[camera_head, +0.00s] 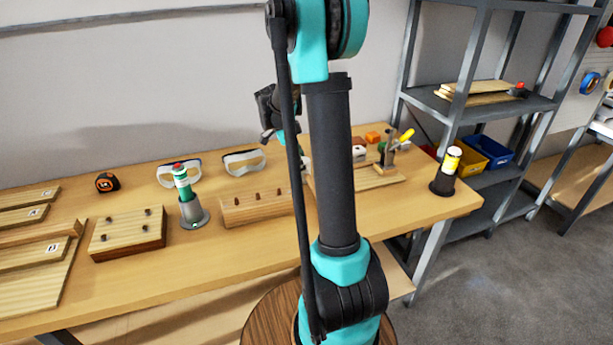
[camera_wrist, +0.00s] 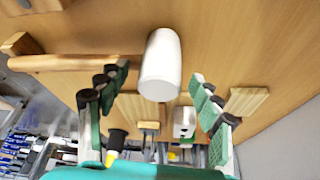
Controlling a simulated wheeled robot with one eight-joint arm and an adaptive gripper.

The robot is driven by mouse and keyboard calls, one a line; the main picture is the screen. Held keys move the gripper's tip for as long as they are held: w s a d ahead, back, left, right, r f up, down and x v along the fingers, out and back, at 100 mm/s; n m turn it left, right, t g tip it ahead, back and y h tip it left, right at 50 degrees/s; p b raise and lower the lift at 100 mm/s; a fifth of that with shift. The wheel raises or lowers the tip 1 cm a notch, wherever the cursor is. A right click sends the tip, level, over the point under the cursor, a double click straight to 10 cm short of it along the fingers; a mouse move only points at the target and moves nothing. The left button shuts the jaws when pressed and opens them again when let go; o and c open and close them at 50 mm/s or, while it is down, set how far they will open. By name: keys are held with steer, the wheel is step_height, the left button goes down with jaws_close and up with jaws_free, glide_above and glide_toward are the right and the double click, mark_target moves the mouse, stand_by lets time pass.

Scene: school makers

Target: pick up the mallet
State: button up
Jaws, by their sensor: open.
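In the wrist view the mallet has a pale white cylindrical head (camera_wrist: 161,62) and a wooden handle (camera_wrist: 75,62) running to the left from it. My gripper (camera_wrist: 160,78) is open, with one finger on each side of the head. Gaps show between both fingers and the head, and the left finger lies near the handle. I cannot tell how far the fingertips are from it in depth. In the head view my arm hides most of that spot, and I cannot make out the mallet there.
A metal shelf (camera_head: 470,100) stands at the right. Bare bench lies along the front.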

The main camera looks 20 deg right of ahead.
steer(key=shift+c, duration=0.4)
jaws_close()
steer(key=shift+r, duration=0.1)
